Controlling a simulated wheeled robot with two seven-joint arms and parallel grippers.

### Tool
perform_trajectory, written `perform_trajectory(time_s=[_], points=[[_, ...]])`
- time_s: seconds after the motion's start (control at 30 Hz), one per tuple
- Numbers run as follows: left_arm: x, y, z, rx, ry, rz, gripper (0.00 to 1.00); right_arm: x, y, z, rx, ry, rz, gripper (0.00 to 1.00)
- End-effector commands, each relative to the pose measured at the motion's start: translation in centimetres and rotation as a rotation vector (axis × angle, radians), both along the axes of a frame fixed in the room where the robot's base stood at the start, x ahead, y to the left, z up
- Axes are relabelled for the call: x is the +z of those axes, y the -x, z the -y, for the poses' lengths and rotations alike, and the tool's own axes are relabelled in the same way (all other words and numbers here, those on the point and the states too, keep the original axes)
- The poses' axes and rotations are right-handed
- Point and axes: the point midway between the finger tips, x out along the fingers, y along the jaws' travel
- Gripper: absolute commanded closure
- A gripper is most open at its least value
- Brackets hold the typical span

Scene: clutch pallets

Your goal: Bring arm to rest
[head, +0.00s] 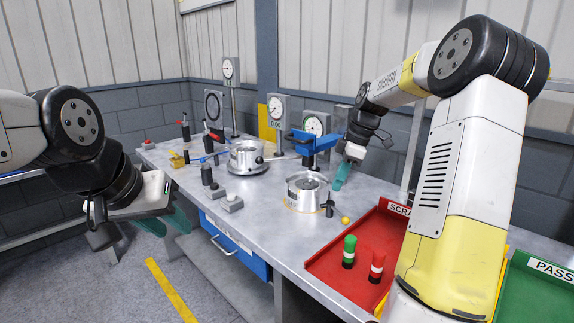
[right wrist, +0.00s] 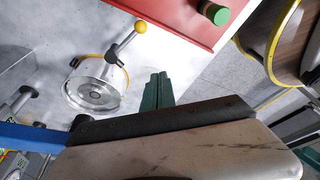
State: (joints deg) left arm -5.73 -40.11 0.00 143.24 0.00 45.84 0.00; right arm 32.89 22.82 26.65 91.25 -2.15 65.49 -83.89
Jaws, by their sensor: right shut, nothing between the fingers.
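My right gripper (head: 342,177) hangs over the workbench with its teal fingers pointing down, just behind and to the right of a round metal part. In the right wrist view its teal fingers (right wrist: 157,90) are together with nothing between them. My left gripper (head: 165,224) is off the bench's front left edge, above the floor. Its two teal fingers look spread apart and empty.
The metal workbench (head: 268,228) holds a round metal part (head: 304,192), a second one on a plate (head: 246,158), dial gauges (head: 277,110) and a blue vise-like tool (head: 312,140). A red scrap tray (head: 335,262) holds green and red cylinders. A green pass tray (head: 530,295) is at right.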

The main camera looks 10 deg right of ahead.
Motion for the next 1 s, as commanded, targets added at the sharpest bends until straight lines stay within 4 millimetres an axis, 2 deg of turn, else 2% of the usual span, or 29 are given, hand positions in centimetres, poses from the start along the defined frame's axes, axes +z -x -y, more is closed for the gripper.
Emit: perform_trajectory(time_s=[0.03, 0.2, 0.43, 0.6, 0.7, 0.8, 1.0], points=[[0.0, 0.0, 0.0, 0.000, 0.000, 0.000, 0.68, 1.6, 1.3, -1.3, -0.046, 0.033, 0.005, 1.00], [0.0, 0.0, 0.0, 0.000, 0.000, 0.000, 0.68, 5.5, 6.7, -4.7, -0.309, 0.101, 0.029, 1.00], [0.0, 0.0, 0.0, 0.000, 0.000, 0.000, 0.68, 8.8, 15.1, -7.6, -0.700, 0.054, 0.101, 1.00], [0.0, 0.0, 0.0, 0.000, 0.000, 0.000, 0.68, 9.1, 21.2, -8.8, -0.972, -0.083, 0.134, 1.00], [0.0, 0.0, 0.0, 0.000, 0.000, 0.000, 0.68, 8.7, 23.9, -9.3, -1.093, -0.174, 0.131, 1.00], [0.0, 0.0, 0.0, 0.000, 0.000, 0.000, 0.68, 8.1, 25.6, -9.6, -1.175, -0.246, 0.117, 1.00], [0.0, 0.0, 0.0, 0.000, 0.000, 0.000, 0.68, 7.6, 26.8, -9.9, -1.240, -0.305, 0.099, 1.00]])
